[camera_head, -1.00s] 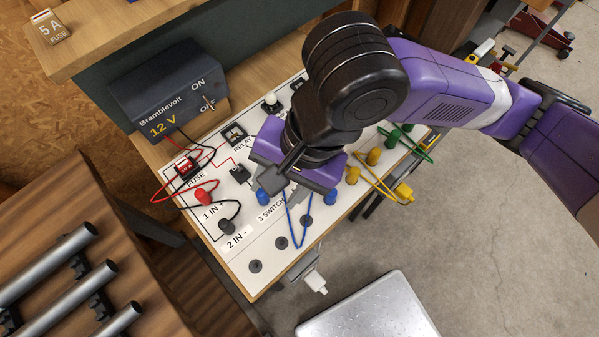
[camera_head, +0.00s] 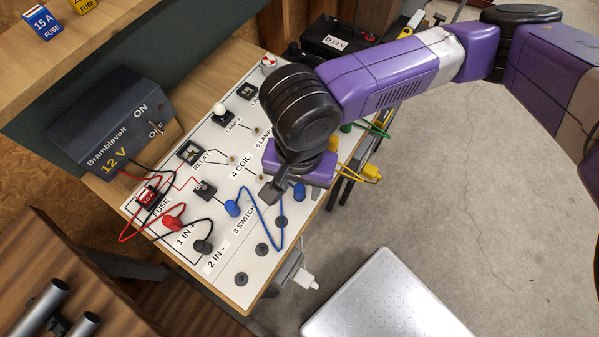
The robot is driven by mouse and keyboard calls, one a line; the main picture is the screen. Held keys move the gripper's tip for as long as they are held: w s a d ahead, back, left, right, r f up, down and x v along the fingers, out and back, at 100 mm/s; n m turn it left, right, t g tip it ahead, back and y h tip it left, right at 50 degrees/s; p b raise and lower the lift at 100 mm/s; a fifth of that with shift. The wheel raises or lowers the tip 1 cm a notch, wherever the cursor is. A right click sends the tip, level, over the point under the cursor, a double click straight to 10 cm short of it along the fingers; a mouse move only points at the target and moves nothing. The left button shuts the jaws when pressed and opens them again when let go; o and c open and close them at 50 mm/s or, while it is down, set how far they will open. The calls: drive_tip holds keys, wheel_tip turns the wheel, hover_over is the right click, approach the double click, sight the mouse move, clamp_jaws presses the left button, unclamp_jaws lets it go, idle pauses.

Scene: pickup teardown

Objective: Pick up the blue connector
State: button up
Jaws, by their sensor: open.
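Two blue connectors show on the white circuit board (camera_head: 222,262), joined by a blue cable (camera_head: 268,230). One blue connector (camera_head: 232,208) stands by the 3 SWITCH label. The other blue connector (camera_head: 299,192) is farther right, beside the purple body of my gripper. My gripper (camera_head: 271,194) is over the board between the two, its dark finger pointing down-left. It is open and appears empty, and I cannot tell its exact height. My gripper and wrist hide part of the board behind them.
A Bramblevolt 12 V box (camera_head: 110,125) stands at the left. A red connector (camera_head: 173,222) and a black connector (camera_head: 203,246) stand left of the blue ones. A yellow connector (camera_head: 371,172) hangs at the board's right edge. A metal plate (camera_head: 390,300) is at the front.

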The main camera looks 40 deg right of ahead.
sight(302, 187)
drive_tip(key=shift+f, duration=0.2)
clamp_jaws()
drive_tip(key=shift+r, duration=0.15)
wheel_tip(302, 187, up, 20)
drive_tip(key=p, duration=0.3)
drive_tip(key=shift+s+d+p, duration=0.1)
drive_tip(key=shift+d+p, duration=0.05)
drive_tip(key=shift+p, duration=0.35)
